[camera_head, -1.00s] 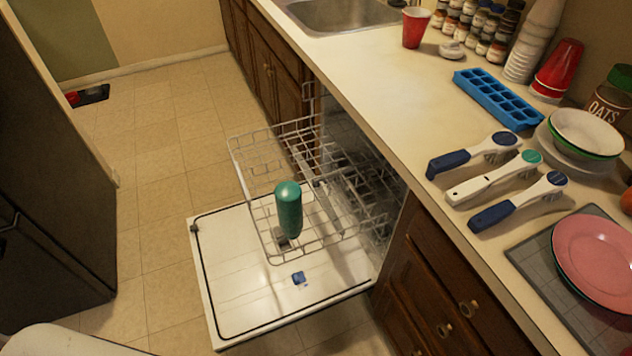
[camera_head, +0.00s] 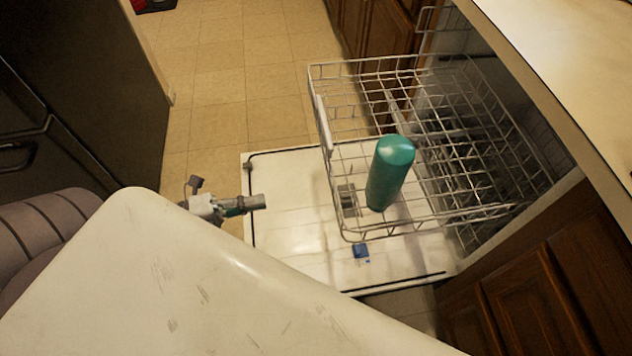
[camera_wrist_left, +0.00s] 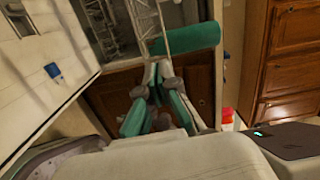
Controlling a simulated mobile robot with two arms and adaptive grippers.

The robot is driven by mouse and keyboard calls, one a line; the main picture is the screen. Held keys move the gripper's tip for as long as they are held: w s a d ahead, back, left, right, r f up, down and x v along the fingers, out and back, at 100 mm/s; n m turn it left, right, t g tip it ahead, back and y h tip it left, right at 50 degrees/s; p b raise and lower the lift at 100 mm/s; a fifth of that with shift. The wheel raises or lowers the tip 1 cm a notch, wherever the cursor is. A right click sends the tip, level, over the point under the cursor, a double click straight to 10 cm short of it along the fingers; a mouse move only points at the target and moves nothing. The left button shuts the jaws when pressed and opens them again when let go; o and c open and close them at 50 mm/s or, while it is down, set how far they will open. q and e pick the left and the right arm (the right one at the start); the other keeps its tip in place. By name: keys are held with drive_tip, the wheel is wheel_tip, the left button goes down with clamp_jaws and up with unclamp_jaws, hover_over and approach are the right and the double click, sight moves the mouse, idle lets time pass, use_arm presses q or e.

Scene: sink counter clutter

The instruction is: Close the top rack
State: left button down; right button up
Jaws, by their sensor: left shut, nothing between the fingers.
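The top rack (camera_head: 325,125) is a light wire basket pulled out of the dishwasher over its lowered door (camera_head: 295,235). A teal bottle (camera_head: 391,172) stands in the rack, slightly tilted in the picture. My left gripper (camera_head: 262,202) is shut and empty, left of the rack's front side near the door's outer edge. It looks apart from the rack in the head view. The left wrist view shows the gripper fingers (camera_wrist_left: 160,72) close together, with the teal bottle (camera_wrist_left: 188,38) and rack wires (camera_wrist_left: 178,14) beyond them. My right gripper is not in view.
A dark fridge (camera_head: 85,75) stands at the left. Wooden cabinets (camera_head: 545,295) and the counter (camera_head: 570,60) border the dishwasher on the right. Open tiled floor (camera_head: 230,80) lies between them. A large pale part of my own body covers the lower left.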

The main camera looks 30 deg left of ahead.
use_arm(q)
drive_tip(key=m+g, duration=0.1)
approach(336, 192)
drive_tip(key=shift+h, duration=0.4)
drive_tip(key=x, duration=0.7)
drive_tip(key=shift+w+f, duration=0.15)
drive_tip(key=shift+f, duration=0.2)
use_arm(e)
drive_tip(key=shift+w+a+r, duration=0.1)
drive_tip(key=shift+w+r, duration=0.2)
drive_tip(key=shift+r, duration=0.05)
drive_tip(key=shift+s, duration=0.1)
use_arm(q)
drive_tip(key=shift+w+d, duration=0.1)
